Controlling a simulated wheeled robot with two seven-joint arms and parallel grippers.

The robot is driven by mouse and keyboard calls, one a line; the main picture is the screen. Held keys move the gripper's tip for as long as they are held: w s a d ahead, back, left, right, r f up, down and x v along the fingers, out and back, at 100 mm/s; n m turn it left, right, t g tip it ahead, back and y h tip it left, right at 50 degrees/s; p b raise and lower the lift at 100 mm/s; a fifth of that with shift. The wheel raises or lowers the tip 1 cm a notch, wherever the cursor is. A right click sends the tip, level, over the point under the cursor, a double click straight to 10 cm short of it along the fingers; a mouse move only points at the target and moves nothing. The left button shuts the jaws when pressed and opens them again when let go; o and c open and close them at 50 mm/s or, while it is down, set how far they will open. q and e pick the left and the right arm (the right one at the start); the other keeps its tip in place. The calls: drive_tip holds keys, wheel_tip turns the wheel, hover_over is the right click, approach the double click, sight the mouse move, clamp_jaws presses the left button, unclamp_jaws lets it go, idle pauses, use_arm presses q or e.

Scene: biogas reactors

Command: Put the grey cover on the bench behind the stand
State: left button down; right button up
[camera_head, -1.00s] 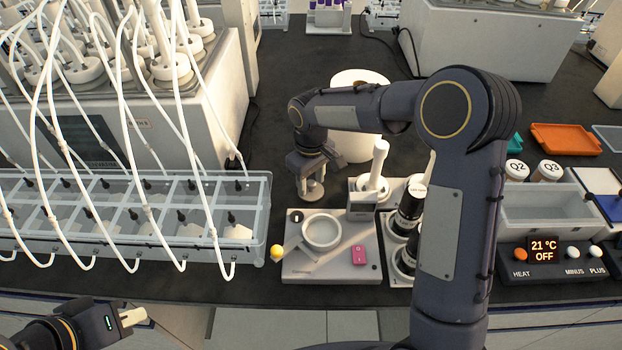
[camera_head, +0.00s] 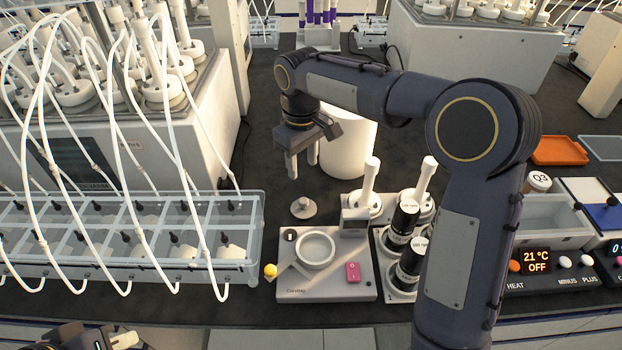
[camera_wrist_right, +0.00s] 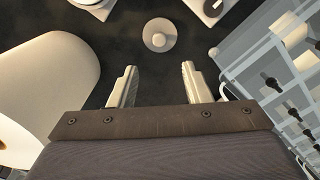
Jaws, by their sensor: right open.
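The grey cover (camera_head: 304,207), a small round lid with a knob, lies on the black bench just behind the stand (camera_head: 326,283), which carries a white ring and a pink switch. The cover also shows in the right wrist view (camera_wrist_right: 160,35), ahead of the fingertips. My right gripper (camera_head: 302,172) is open and empty, raised above and behind the cover, and apart from it. In the right wrist view its two fingers (camera_wrist_right: 157,85) are spread with bare bench between them. My left gripper (camera_head: 122,340) is at the bottom left edge, partly cut off, and its finger gap is unclear.
A white cylinder (camera_head: 348,145) stands close to the right of my right gripper. A clear compartment tank (camera_head: 130,265) with tubes lies to the left. Dark bottles (camera_head: 404,225) in a rack stand right of the stand.

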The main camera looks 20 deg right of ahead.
drive_tip(key=s+d+r+m+t+y, duration=0.1)
drive_tip(key=s+d+r+m, duration=0.15)
drive_tip(key=s, duration=0.45)
drive_tip(key=s+d+r+m+t+y, duration=0.1)
drive_tip(key=s+d+r, duration=0.1)
drive_tip(key=s+d, duration=0.35)
drive_tip(key=s+a+f+m+t+y, duration=0.1)
drive_tip(key=s+f+m, duration=0.1)
drive_tip(key=s, duration=0.5)
drive_tip(key=s+a+f+m+t, duration=0.1)
drive_tip(key=s+f+m+t, duration=0.1)
drive_tip(key=s, duration=0.6)
drive_tip(key=shift+s+f+t+y, duration=0.3)
drive_tip(key=shift+f+y, duration=0.1)
drive_tip(key=shift+f, duration=0.5)
